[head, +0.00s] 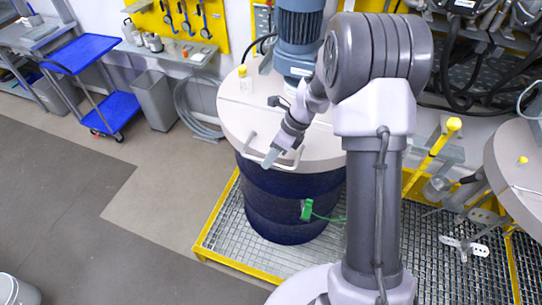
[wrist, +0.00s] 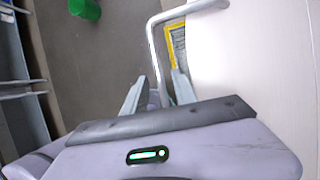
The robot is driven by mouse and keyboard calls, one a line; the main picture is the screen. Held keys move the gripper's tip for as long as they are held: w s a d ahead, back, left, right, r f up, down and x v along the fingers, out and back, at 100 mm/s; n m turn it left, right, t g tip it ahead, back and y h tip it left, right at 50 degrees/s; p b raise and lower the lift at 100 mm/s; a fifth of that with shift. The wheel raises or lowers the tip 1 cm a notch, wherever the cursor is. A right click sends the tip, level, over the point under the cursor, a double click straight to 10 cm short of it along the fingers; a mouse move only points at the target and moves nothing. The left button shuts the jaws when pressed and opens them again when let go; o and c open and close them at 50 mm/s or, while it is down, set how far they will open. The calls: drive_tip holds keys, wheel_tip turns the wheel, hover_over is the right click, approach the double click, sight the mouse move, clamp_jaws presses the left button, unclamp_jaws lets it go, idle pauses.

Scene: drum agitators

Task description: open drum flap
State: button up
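The dark blue drum (head: 290,205) stands on a grating with a pale lid on top. The front part of the lid is the flap (head: 238,118), which lies flat. A light metal bar handle (head: 251,147) sits at the flap's front edge; it also shows in the wrist view (wrist: 153,45). My gripper (head: 270,157) is at this handle, pointing down and forward. In the wrist view my gripper (wrist: 160,90) has its two fingers apart, with the handle's bar running between them. A gap shows on both sides of the bar. The fingers' exact depth around it is hard to tell.
A blue motor (head: 298,35) stands on the back of the lid. A green clamp (head: 307,209) hangs at the drum's side. A yellow-edged grating (head: 230,235) surrounds the drum. A second drum lid (head: 520,165) is at the right.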

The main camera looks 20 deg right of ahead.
clamp_jaws()
idle(1.4)
